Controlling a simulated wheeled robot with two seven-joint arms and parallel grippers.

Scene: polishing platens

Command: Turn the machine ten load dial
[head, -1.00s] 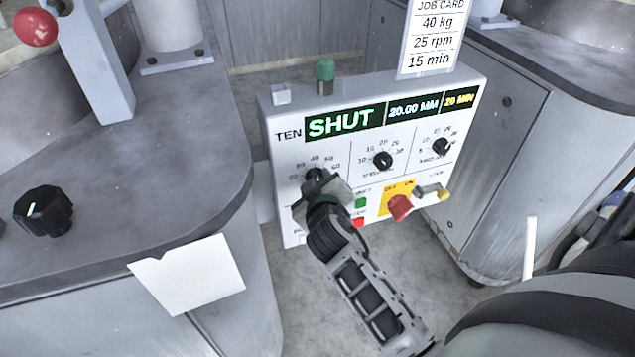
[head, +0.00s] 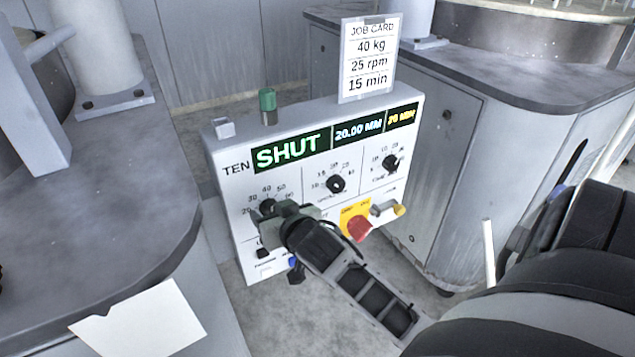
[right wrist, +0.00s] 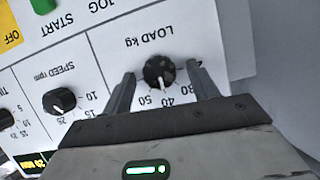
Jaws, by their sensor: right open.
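The machine ten panel (head: 225,190) stands upright between two grey machine bodies. Its load dial (head: 267,205) is a black knob at the panel's left, partly hidden by my right gripper (head: 273,213) in the head view. In the right wrist view, upside down, the load dial (right wrist: 159,71) sits between the two open fingers of my right gripper (right wrist: 161,86). A gap shows on both sides of the knob. Its white pointer is near the 40 mark. My left gripper is not in view.
The speed dial (head: 335,184) and a time dial (head: 390,162) are to the right of the load dial. A red switch (head: 359,229) on a yellow plate sits below. The display (head: 290,148) reads SHUT. A job card (head: 369,60) above reads 40 kg, 25 rpm, 15 min.

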